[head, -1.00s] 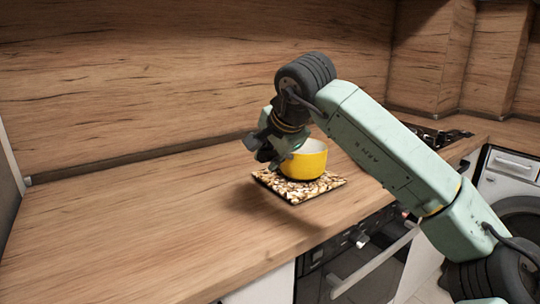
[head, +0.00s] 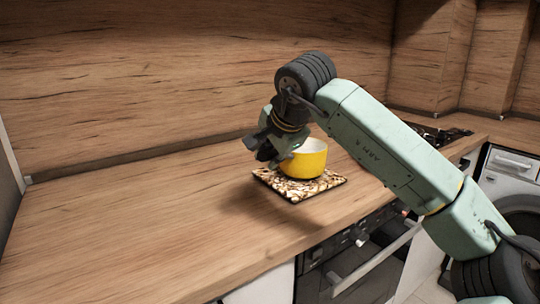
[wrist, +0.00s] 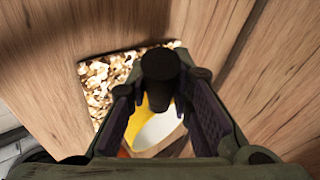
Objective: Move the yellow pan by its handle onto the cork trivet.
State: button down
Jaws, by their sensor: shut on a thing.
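The yellow pan (head: 304,163), white inside, is upright over the mottled brown-and-cream cork trivet (head: 270,180) on the counter. I cannot tell whether its base touches the trivet. My gripper (head: 273,151) is at the pan's left side in the head view. In the wrist view my gripper (wrist: 163,92) is shut on the pan's dark handle (wrist: 160,72). The pan's yellow wall (wrist: 135,124) shows between the fingers, and the trivet (wrist: 97,86) lies below. Part of the pan is hidden by the fingers.
The wooden counter (head: 150,220) is clear to the left of the trivet. A wooden splashback (head: 200,80) runs behind. A dark hob (head: 437,134) lies further right, and an oven (head: 350,262) is below the front edge.

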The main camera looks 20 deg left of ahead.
jog(key=shift+f+b, duration=0.35)
jog(key=shift+f, duration=0.1)
dwell(0.3)
jog(key=c, duration=1.4)
grip_release()
jog(key=shift+o, duration=0.2)
jog(key=shift+f, duration=0.1)
jog(key=shift+s, duration=0.15)
jog(key=s+a+b, duration=0.2)
jog(key=s, duration=0.4)
jog(key=shift+s, duration=0.25)
notch_tip(320, 180, up, 7)
jog(key=p, duration=0.5)
jog(key=shift+p, duration=0.35)
